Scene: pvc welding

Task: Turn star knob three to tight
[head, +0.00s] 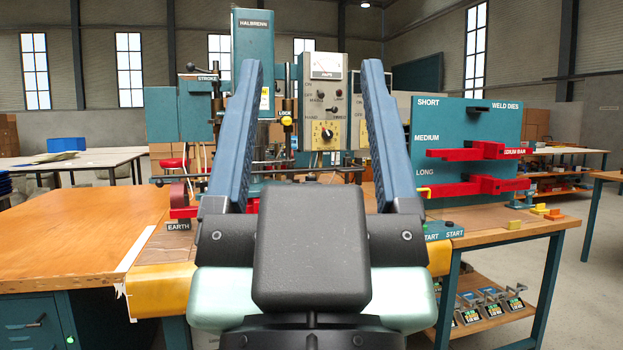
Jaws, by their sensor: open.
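My gripper (311,68) fills the middle of the head view. Its two long blue fingers stand wide apart with nothing between them. Beyond them is the teal welding machine (253,50) marked HALBRENN. A grey control panel (323,90) with a meter and a yellow dial stands between the fingers in the picture. A small yellow knob (286,121) by the LOCK label shows on the machine's post. I cannot make out a star knob marked three; the machine's lower part is largely hidden behind my gripper.
A teal rack (425,140) of red weld dies stands at right on the wooden bench, near yellow and orange blocks (541,210). A bare wooden table top (70,235) lies at left. A lower shelf (500,312) holds several small devices. Open floor shows at far right.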

